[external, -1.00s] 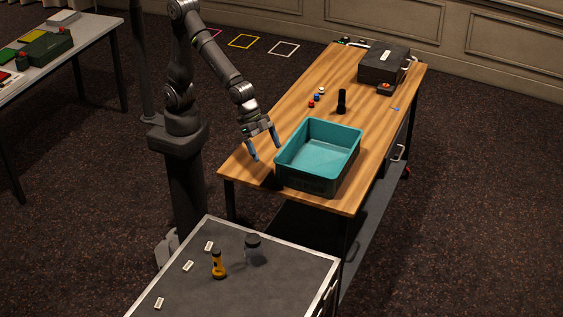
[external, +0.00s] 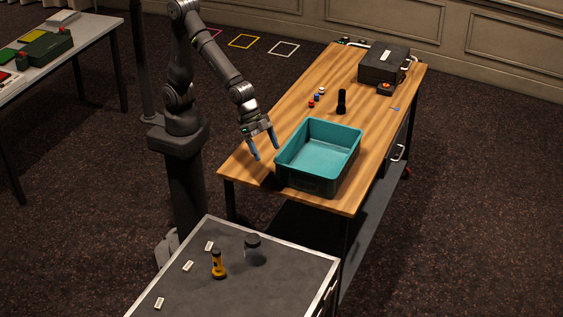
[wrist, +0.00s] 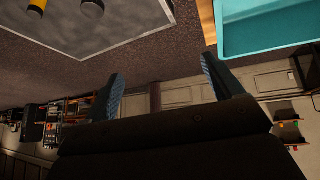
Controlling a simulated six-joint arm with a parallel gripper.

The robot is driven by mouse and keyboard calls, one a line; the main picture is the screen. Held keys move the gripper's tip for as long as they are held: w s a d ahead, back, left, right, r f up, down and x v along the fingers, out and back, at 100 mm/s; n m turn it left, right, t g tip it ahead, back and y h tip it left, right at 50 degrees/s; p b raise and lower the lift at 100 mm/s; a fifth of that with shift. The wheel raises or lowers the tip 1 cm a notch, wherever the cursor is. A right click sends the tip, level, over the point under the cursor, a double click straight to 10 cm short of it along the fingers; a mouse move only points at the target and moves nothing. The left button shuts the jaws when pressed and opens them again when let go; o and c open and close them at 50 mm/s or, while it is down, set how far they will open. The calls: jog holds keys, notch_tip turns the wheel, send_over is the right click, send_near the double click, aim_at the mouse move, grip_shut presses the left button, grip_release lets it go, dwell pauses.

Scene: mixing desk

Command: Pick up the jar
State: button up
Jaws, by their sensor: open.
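The jar (external: 254,250) is clear with a dark lid and stands upright on the grey-topped cabinet (external: 290,275) in the foreground. In the wrist view the jar's dark lid (wrist: 92,10) shows at the top edge, partly cut off. My gripper (external: 265,148) is open and empty. It hangs over the near left part of the wooden table, just left of the teal bin, up and away from the jar. In the wrist view its two blue-padded fingers (wrist: 162,88) are spread wide with nothing between them.
A yellow flashlight (external: 218,265) stands left of the jar, with several small white labelled blocks (external: 188,266) nearby. The teal bin (external: 347,177) is on the wooden table (external: 250,165), with a black upright object (external: 341,101) behind it. Floor separates table and cabinet.

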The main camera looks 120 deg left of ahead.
aim_at(253, 245)
jog(key=d+f+m+g, duration=0.4)
jog(key=d+f+m, duration=0.4)
jog(key=d+f, duration=0.6)
jog(key=shift+h, duration=0.4)
jog(key=x, duration=0.7)
jog(key=w+d+x, duration=0.1)
jog(key=x, duration=0.2)
jog(key=shift+w+f, duration=0.1)
jog(key=shift+f, duration=0.05)
jog(key=shift+d+x, duration=0.15)
jog(key=shift+x, duration=1.3)
jog(key=shift+d+x, duration=0.1)
jog(key=shift+x, duration=1.35)
jog(key=shift+c, duration=0.3)
jog(key=c, duration=1.1)
